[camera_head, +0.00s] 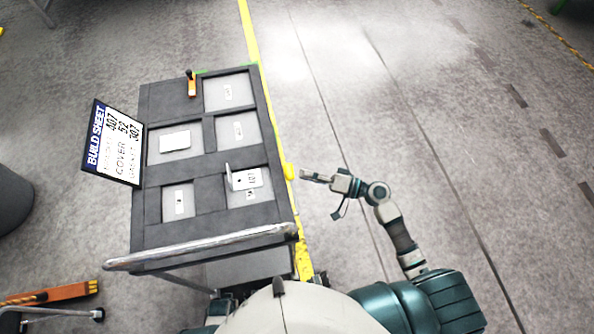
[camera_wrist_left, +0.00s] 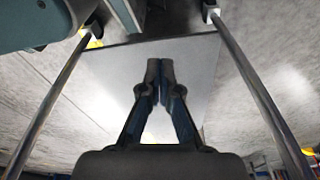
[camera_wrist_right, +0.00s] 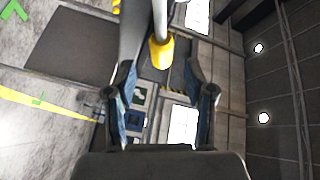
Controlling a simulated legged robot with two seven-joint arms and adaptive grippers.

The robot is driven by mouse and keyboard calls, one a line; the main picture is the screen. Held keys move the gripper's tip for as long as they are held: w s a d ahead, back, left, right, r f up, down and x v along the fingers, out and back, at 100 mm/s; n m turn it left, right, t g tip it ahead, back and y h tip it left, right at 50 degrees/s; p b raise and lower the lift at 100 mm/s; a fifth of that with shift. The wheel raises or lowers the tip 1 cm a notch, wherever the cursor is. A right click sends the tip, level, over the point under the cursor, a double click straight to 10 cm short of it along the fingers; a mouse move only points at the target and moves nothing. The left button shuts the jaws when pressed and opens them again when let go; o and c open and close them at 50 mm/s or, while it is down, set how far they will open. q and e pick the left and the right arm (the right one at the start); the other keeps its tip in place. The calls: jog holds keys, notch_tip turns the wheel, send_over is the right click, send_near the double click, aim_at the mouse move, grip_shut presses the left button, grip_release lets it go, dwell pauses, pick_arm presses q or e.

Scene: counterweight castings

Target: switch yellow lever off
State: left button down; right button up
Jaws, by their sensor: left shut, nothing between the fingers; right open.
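A yellow lever end (camera_head: 289,171) sticks out at the right side of the dark cart. In the right wrist view a yellow knob (camera_wrist_right: 160,52) on a pale rod shows ahead of and between my fingers. My right gripper (camera_head: 305,174) is open, just to the right of the yellow lever end. In the right wrist view its fingers (camera_wrist_right: 160,75) stand apart with nothing between the tips. I cannot tell whether they touch the knob. My left gripper (camera_wrist_left: 160,68) is shut and empty in its wrist view, with a pale flat panel behind it; it is hidden in the head view.
The dark cart (camera_head: 202,220) has several pale recesses with labels, a white card (camera_head: 175,141) and a bracket (camera_head: 246,178). An orange and black item (camera_head: 191,85) sits at its far edge. A build sheet sign (camera_head: 114,143) stands at left. Floor to the right is clear.

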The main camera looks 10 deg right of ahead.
jog(key=x, duration=0.3)
jog(key=shift+w+a, duration=0.1)
jog(key=shift+a, duration=0.25)
jog(key=shift+c, duration=0.3)
jog(key=shift+d, duration=0.1)
grip_shut()
